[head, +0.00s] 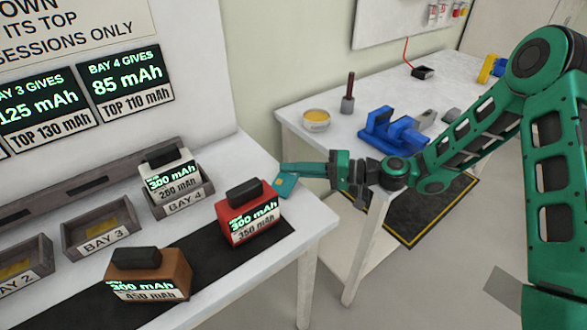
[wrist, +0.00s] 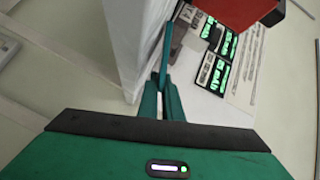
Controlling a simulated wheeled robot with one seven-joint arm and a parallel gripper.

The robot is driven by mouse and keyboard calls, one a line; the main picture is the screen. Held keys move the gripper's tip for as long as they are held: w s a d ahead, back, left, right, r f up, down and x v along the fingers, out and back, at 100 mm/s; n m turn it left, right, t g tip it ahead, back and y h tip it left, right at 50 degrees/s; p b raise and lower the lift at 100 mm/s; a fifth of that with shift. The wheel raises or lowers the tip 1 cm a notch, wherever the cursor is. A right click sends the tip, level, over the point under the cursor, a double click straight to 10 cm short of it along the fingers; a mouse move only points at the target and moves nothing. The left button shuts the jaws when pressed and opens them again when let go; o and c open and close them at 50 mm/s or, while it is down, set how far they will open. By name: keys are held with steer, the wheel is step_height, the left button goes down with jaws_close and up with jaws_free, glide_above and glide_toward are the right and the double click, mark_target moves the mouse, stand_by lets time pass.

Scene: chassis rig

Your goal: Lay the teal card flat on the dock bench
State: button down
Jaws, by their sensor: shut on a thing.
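The teal card (head: 284,184), with a small gold patch, is in my gripper (head: 300,170), just right of the red pack in the head view. The wrist view shows the card (wrist: 167,48) nearly edge-on as a thin teal strip between the green fingers of my gripper (wrist: 165,85). The fingers are shut on it. The card is tilted, near the right edge of the white dock bench (head: 312,222). I cannot tell whether it touches the bench; the red pack partly hides that area.
A red pack (head: 248,214) and a brown pack (head: 150,275) stand on a dark mat (head: 205,262). A white pack (head: 169,172) sits in Bay 4; Bay 3 (head: 100,228) holds no pack. Another bench (head: 345,122) holds a blue vise (head: 388,127) and a yellow bowl (head: 316,120).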

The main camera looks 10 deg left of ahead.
steer(key=c, duration=1.9)
jaws_free()
steer(key=shift+o, duration=0.2)
